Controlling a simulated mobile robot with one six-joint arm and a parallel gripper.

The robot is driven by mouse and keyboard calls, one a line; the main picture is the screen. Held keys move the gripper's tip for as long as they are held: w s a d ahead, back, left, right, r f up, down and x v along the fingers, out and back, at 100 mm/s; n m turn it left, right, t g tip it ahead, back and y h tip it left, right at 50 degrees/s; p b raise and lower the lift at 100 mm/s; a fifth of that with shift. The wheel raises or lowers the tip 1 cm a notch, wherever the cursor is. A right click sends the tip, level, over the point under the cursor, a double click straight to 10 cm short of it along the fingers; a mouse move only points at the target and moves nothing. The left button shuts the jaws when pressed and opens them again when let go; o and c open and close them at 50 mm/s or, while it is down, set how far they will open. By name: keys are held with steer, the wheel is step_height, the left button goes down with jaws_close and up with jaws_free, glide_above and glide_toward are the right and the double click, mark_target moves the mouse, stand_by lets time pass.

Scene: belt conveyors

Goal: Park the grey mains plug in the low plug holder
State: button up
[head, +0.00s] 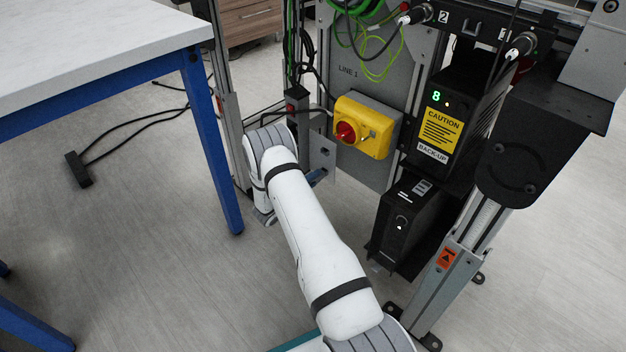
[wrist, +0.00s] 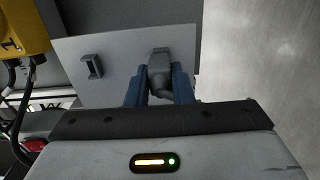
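In the wrist view, the grey mains plug (wrist: 159,84) is between the two blue fingers of my gripper (wrist: 160,80), which look closed on its sides. The plug's far end lies in front of a light grey plate (wrist: 122,48); I cannot tell whether it touches the plate or sits in a holder there. A grey holder (wrist: 92,66) with a dark opening is on the same plate, left of the plug, and looks empty. In the head view, a blue finger (head: 317,178) shows beside the plate (head: 322,152); my arm hides the plug.
A yellow switch box with a red knob (head: 362,128) is right of the plate. Black cabinets (head: 408,222) stand farther right. A blue-legged table (head: 212,150) is at left. Cables hang near the frame post. A black power strip (head: 78,169) lies on the floor.

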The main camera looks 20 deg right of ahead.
steer(key=o, duration=0.5)
